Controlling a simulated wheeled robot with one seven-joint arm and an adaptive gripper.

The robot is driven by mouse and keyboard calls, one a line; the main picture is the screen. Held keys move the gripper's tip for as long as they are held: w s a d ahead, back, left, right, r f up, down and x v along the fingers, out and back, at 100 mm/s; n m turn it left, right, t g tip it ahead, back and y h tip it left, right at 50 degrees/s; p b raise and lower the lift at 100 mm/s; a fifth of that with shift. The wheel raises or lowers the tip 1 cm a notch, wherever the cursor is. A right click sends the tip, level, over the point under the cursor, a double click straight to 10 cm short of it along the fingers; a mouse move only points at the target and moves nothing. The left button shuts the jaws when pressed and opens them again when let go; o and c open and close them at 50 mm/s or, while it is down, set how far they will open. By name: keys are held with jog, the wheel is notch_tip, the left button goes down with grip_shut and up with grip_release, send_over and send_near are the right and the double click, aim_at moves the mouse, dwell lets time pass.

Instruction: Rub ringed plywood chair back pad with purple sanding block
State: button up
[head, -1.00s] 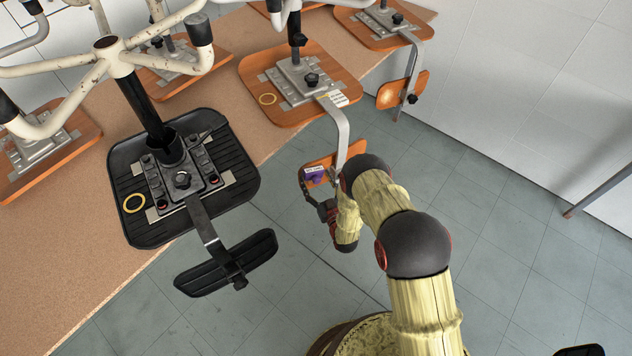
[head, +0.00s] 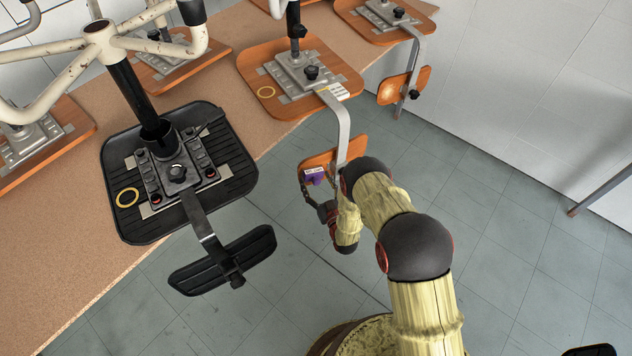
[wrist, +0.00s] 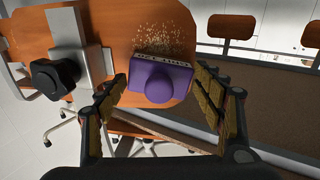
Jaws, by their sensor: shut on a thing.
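The plywood chair with a yellow ring (head: 266,92) on its seat has its orange back pad (head: 347,148) hanging on a bent metal bar, low beside the table edge. My gripper (wrist: 162,78) is shut on the purple sanding block (wrist: 162,82), which also shows in the head view (head: 317,180). In the wrist view the block's far edge lies at the back pad's wood (wrist: 112,45), with pale specks spread just beyond it. I cannot tell whether it presses on the wood. My forearm hides part of the pad in the head view.
A black chair (head: 240,180) with its own yellow ring and black back pad (head: 258,245) is to the left. Another plywood back pad (head: 417,82) hangs farther right. A black knob (wrist: 55,75) and metal bar stand left of the block. Grey floor (head: 490,230) is open at right.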

jog(key=shift+w+f+b, duration=0.15)
jog(key=shift+f+b, duration=0.8)
jog(key=shift+f, duration=2.35)
jog(key=shift+c, duration=0.2)
jog(key=p+v, duration=0.1)
jog(key=v, duration=0.5)
jog(key=v, duration=0.3)
jog(key=shift+p, duration=0.4)
